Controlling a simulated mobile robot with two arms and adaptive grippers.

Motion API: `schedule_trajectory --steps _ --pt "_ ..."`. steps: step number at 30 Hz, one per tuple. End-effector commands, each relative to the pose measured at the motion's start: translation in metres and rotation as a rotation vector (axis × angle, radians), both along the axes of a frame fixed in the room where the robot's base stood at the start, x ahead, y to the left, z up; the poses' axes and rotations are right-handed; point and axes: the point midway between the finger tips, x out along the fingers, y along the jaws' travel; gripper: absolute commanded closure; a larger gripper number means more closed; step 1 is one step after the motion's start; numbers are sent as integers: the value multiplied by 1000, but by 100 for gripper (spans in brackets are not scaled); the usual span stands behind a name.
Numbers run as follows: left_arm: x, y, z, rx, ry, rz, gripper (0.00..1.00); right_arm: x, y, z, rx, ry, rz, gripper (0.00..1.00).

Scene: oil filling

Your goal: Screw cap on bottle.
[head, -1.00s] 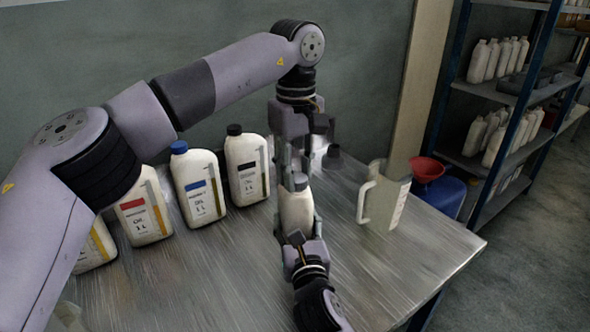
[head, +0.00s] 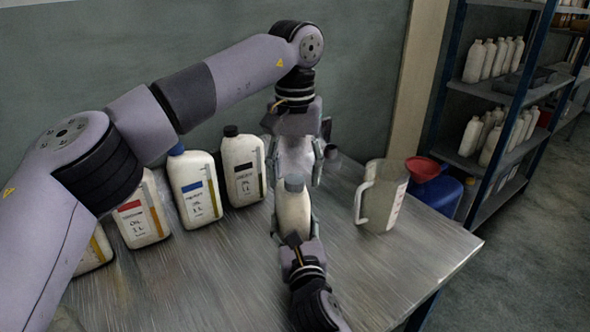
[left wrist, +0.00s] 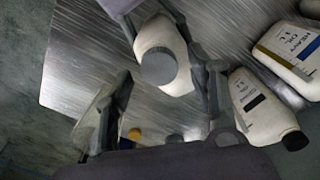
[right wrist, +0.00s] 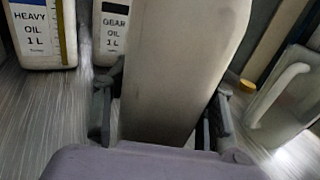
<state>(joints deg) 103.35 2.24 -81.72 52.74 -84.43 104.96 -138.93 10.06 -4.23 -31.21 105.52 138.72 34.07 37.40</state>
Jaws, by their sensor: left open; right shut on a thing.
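A plain cream bottle (head: 293,212) stands near the middle of the table with a grey cap (head: 294,183) on its top. My right gripper (head: 294,230) is shut around its lower body. The bottle fills the middle of the right wrist view (right wrist: 182,60), with the fingers on either side. My left gripper (head: 296,165) is open and points down just above and behind the cap. In the left wrist view, the cap (left wrist: 158,67) lies between the spread fingers without visible contact. How tightly the cap sits on the neck cannot be told.
Several labelled oil bottles stand at left, including one with a blue stripe (head: 195,188) and one with a black cap (head: 243,168). A clear jug (head: 383,197) stands to the right. A red funnel (head: 423,168) sits on a blue container (head: 438,196) beyond the table (head: 425,262).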

Motion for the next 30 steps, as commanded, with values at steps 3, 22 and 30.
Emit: schedule_trajectory --steps 3,22,30 --pt "0 0 0 0 0 0 47 0 0 0 -1 1 -1 100" --pt "1 -1 81 -1 -3 4 47 0 0 -1 -1 1 -1 100" --pt "1 -1 110 1 1 1 47 0 0 0 -1 1 -1 100"
